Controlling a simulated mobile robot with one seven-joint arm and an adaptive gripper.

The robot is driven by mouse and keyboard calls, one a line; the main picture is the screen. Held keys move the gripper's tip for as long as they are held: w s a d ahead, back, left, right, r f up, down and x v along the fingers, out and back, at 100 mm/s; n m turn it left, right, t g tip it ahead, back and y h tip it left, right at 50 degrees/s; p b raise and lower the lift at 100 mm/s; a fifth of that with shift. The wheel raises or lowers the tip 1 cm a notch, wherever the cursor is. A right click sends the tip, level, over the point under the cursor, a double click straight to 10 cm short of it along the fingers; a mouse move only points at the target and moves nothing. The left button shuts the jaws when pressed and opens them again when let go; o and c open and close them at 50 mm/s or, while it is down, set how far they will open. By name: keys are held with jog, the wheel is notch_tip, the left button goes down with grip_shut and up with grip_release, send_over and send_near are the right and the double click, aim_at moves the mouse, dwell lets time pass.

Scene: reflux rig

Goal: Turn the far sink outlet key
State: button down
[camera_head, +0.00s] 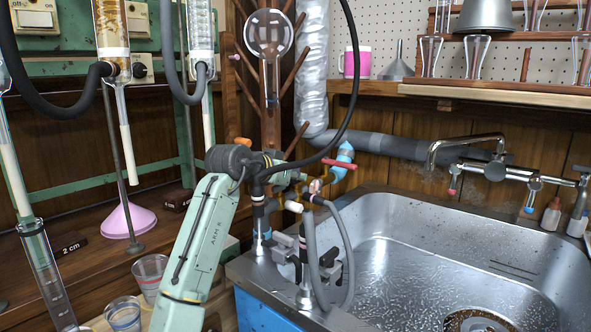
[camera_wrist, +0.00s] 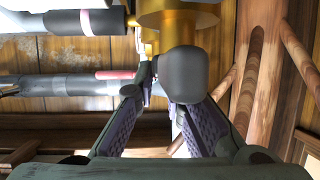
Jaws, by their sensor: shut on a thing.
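The sink outlet fittings stand at the near left corner of the sink. One has a pale blue body (camera_head: 345,154) with a red lever (camera_head: 337,164). A brass part (camera_head: 316,186) shows just left of it. In the wrist view a brass body (camera_wrist: 178,14) carries a dark grey rounded end (camera_wrist: 183,75). My gripper (camera_head: 289,180) reaches in from the left among these fittings. In the wrist view my gripper (camera_wrist: 165,85) has its fingers at the grey end, closed on the outlet key. The grey end hides part of the right finger and the exact contact.
Grey hoses (camera_head: 314,250) hang from the outlets close to my gripper. A black cable loops above it. The steel sink (camera_head: 440,240) lies right, with a wall tap (camera_head: 470,145) above. A wooden rack (camera_head: 271,130) and round flask (camera_head: 268,35) stand behind.

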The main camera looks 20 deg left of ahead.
jog(key=p, duration=0.1)
jog(key=m+h+p, duration=0.1)
jog(key=p, duration=0.1)
jog(key=shift+r+h, duration=0.25)
jog(key=shift+h, duration=0.05)
jog(key=shift+f+m+g, duration=0.3)
jog(key=shift+m, duration=0.1)
jog(key=c, duration=1.7)
grip_release()
jog(key=shift+o, duration=0.2)
jog(key=v, duration=1.2)
jog(key=shift+a+f, duration=0.1)
jog(key=shift+a, duration=0.05)
